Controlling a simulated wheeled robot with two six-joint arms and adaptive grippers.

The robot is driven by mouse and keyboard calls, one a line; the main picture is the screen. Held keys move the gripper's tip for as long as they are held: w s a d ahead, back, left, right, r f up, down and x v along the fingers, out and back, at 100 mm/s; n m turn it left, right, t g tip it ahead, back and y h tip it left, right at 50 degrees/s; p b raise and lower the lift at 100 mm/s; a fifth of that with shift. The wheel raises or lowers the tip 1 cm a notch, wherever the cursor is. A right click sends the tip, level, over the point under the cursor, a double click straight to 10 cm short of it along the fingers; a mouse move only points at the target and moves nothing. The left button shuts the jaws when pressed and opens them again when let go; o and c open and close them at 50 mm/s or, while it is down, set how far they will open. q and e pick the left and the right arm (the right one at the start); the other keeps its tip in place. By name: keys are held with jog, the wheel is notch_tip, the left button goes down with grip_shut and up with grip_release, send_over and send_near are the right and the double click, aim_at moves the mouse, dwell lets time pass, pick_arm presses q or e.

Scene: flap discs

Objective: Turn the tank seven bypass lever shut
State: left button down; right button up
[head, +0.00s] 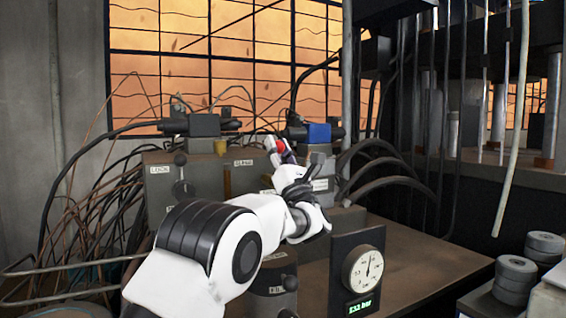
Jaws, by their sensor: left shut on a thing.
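A slim lever with a red part and a pale end (271,148) stands tilted at the grey block in the middle of the head view. I take it for the bypass lever; no tank number is readable on it. My left gripper (287,168) reaches up to it from below and is shut on it. The dark fingers and the white wrist hide the lever's lower part and its pivot. My right gripper is not in view.
A labelled grey box (215,180) with a black knob stands left of the lever. A blue-topped fitting (319,133) is close on the right. A pressure gauge (363,268) with a green readout stands in front. Cables crowd the left; grey discs (515,268) are stacked at the right.

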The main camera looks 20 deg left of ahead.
pick_arm(q)
jog(key=shift+s+a+r+n+g, duration=0.15)
jog(key=shift+n+g, duration=0.15)
jog(key=shift+n, duration=0.1)
jog(key=c, duration=0.8)
grip_release()
jog(key=shift+c, duration=0.2)
jog(key=shift+a, duration=0.15)
notch_tip(320, 180, up, 10)
jog(key=shift+f, duration=0.1)
